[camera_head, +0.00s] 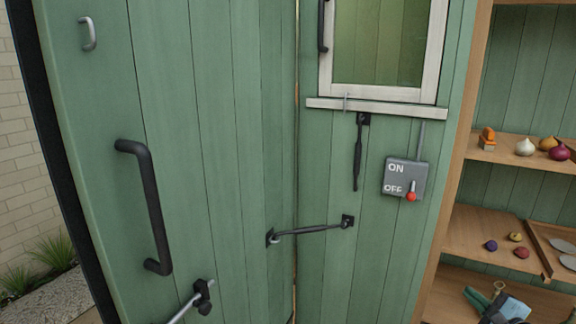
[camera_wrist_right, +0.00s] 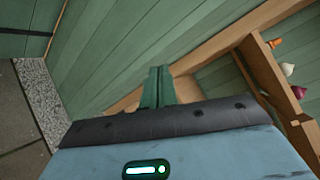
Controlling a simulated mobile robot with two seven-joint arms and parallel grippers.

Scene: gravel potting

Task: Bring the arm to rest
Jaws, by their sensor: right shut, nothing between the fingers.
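My right gripper (camera_head: 474,294) shows at the bottom right of the head view, in front of the lower part of the wooden shelves (camera_head: 480,232). In the right wrist view its two green fingers (camera_wrist_right: 159,84) are together, with nothing between them. It is apart from the green wall and holds no object. My left gripper is not in view.
A green plank door (camera_head: 215,150) with a black handle (camera_head: 150,205) fills the left. A hook (camera_head: 310,229) spans from it to the wall. A grey switch box (camera_head: 404,178) hangs under the window (camera_head: 380,45). Bulbs (camera_head: 525,147) stand on the upper shelf.

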